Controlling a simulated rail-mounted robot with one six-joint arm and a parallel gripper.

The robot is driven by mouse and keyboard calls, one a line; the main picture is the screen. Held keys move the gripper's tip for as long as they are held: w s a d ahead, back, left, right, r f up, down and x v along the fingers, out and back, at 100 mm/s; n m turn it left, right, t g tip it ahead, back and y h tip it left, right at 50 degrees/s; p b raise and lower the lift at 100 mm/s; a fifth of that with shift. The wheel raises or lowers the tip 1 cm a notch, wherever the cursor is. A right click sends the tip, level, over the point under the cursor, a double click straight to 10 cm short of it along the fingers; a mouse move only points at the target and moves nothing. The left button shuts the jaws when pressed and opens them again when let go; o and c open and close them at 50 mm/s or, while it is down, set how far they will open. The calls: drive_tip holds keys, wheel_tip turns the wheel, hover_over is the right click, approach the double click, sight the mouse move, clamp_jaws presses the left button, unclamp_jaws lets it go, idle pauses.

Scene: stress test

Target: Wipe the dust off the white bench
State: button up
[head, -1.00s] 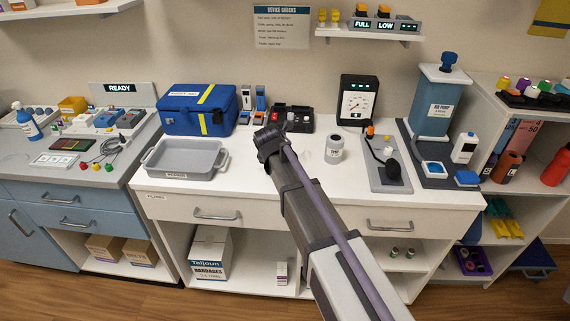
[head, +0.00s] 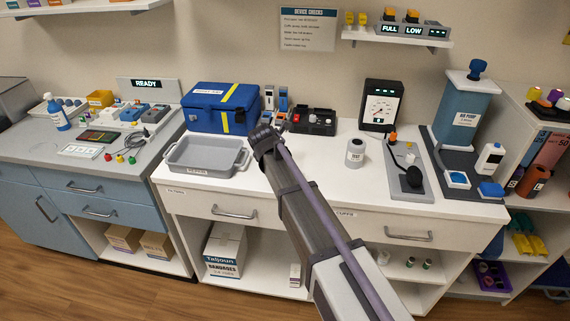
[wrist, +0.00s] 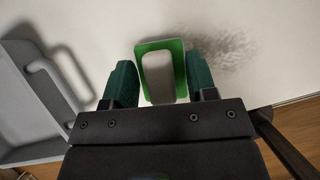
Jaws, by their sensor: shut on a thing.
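The white bench (head: 300,196) runs across the middle of the head view. In the wrist view, its top (wrist: 262,82) carries a grey speckled dust patch (wrist: 228,52), just right of my gripper. My gripper (wrist: 161,78) is shut on a green-rimmed wiper (wrist: 175,44) with a pale middle, held between its two dark green fingers. The dust is apart from the wiper in the picture; I cannot tell whether the wiper touches the bench. In the head view my arm hides the wiper, the fingers and the dust.
A grey tray (head: 205,172) with handles is close left of my gripper. Behind stand a blue case (head: 205,112) and a black box with knobs (head: 312,121). The bench's front edge is near.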

drive_tip(key=shift+w, duration=0.3)
drive_tip(key=shift+s+d+r, duration=0.1)
drive_tip(key=shift+s+d, duration=0.1)
drive_tip(key=shift+d, duration=0.75)
drive_tip(key=shift+s+d, duration=0.15)
drive_tip(key=shift+d, duration=0.75)
drive_tip(key=shift+s+d, duration=0.15)
drive_tip(key=shift+d, duration=0.65)
drive_tip(key=shift+s+d, duration=0.15)
drive_tip(key=shift+d, duration=0.65)
drive_tip(key=shift+s+d, duration=0.2)
drive_tip(key=shift+d, duration=0.9)
drive_tip(key=shift+s+d, duration=0.15)
drive_tip(key=shift+d, duration=0.9)
drive_tip(key=shift+f, duration=0.3)
drive_tip(key=shift+r, duration=0.15)
drive_tip(key=shift+c, duration=0.4)
drive_tip(key=shift+w+a, duration=0.3)
drive_tip(key=shift+a, duration=1.6)
drive_tip(key=shift+w+a, duration=0.35)
drive_tip(key=shift+a, duration=1.55)
drive_tip(key=shift+w+a, duration=0.3)
drive_tip(key=shift+a, duration=1.6)
drive_tip(key=shift+r, duration=0.1)
